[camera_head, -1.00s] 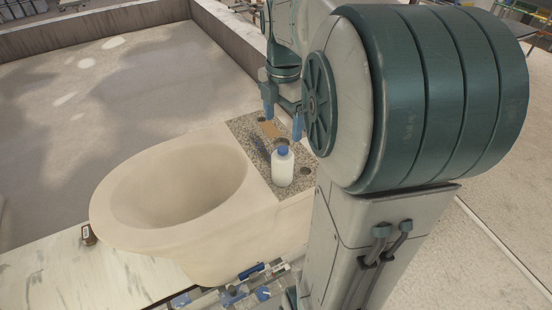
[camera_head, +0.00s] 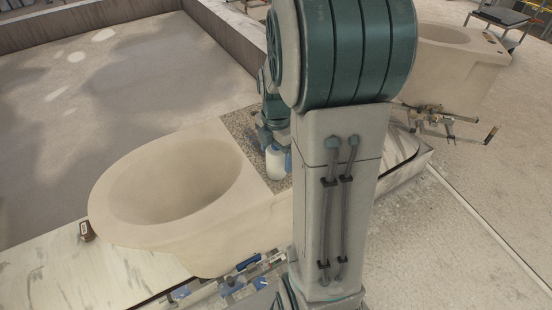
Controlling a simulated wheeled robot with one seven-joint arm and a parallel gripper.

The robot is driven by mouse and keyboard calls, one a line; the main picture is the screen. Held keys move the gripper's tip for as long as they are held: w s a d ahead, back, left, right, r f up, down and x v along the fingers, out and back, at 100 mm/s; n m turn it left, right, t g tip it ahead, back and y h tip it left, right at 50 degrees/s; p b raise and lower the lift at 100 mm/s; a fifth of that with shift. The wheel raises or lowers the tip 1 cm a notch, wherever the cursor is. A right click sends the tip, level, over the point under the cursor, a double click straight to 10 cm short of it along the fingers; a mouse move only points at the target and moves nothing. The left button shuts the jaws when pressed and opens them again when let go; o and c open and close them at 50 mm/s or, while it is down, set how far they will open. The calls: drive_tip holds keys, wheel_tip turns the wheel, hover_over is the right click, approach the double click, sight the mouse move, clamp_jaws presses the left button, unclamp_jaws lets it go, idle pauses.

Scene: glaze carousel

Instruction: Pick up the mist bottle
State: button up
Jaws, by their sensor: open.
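The mist bottle (camera_head: 275,166) is white and stands upright on the speckled slab at the right end of the beige basin. Its blue cap, visible earlier, is hidden behind my gripper. My gripper (camera_head: 277,148) is open and pointing down at the bottle's top, with a blue fingertip showing on the bottle's right side. I cannot tell whether the fingers touch the bottle. My arm hides much of the slab right of the bottle.
The beige basin (camera_head: 127,225) with its wide oval hollow lies left of the bottle. A small brown-and-white item (camera_head: 86,231) sits on the marble top (camera_head: 60,275) at the left. Several tools (camera_head: 243,278) lie below the basin. Another beige basin (camera_head: 455,75) stands at the back right.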

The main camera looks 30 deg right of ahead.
drive_tip(key=shift+f, duration=0.15)
drive_tip(key=c, duration=1.2)
drive_tip(key=shift+c, duration=0.2)
